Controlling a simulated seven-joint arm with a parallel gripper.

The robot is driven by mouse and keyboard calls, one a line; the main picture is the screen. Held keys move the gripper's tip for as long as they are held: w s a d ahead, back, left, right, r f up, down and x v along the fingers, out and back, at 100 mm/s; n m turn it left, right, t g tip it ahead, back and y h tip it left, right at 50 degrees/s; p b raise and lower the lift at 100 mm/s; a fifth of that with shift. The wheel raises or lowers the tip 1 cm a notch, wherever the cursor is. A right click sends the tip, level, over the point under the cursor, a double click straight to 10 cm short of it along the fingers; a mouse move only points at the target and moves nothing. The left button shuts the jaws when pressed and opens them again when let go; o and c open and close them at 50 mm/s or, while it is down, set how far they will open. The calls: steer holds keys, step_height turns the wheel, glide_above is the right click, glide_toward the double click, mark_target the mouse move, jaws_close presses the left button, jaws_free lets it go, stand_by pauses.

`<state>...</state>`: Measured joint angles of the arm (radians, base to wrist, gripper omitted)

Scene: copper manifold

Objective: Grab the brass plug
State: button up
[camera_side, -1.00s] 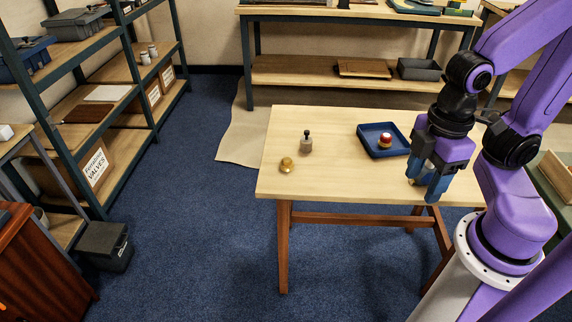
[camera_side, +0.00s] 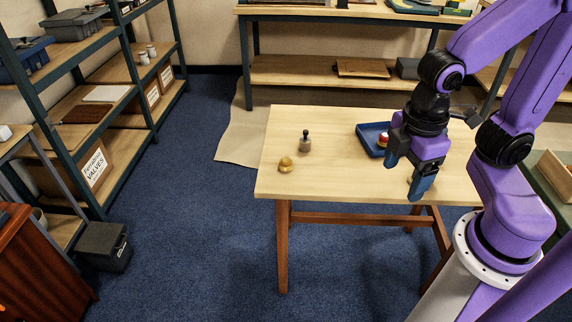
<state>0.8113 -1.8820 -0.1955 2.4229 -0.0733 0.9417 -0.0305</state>
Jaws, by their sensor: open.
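A brass-coloured rounded piece (camera_side: 286,164) sits near the left front edge of the table. A second small brass-coloured piece (camera_side: 410,180) shows only in part beside my gripper's near finger; the finger hides the rest. I cannot tell which of the two is the brass plug. My gripper (camera_side: 406,172) is open and empty above the right part of the table, fingers pointing down. The second piece appears between or just below its fingers; depth is hard to judge.
A grey-brown piece with a black knob (camera_side: 305,143) stands behind the left brass piece. A blue tray (camera_side: 369,132) holds a red and pale-topped piece (camera_side: 383,139), partly hidden by my gripper. The wooden table (camera_side: 340,178) is clear between these groups.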

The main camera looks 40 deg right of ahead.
steer(key=w+a+f+n+t+h, duration=0.1)
steer(key=w+a+f+h, duration=0.15)
steer(key=w, duration=0.45)
steer(key=w+a+f+n+h, duration=0.2)
steer(key=w+a, duration=0.1)
steer(key=w, duration=0.5)
steer(key=w+a+f+n+t+h, duration=0.1)
steer(key=w+a+f+h, duration=0.15)
steer(key=w, duration=0.45)
steer(key=n+t+h, duration=0.3)
steer(key=n+h, duration=0.2)
glide_toward(284, 164)
steer(key=x, duration=0.4)
steer(key=shift+w, duration=0.3)
steer(key=shift+s+x, duration=0.15)
steer(key=shift+x, duration=1.2)
steer(key=shift+s+x, duration=0.15)
steer(key=shift+x, duration=1.2)
steer(key=shift+d, duration=0.1)
steer(key=c, duration=1.2)
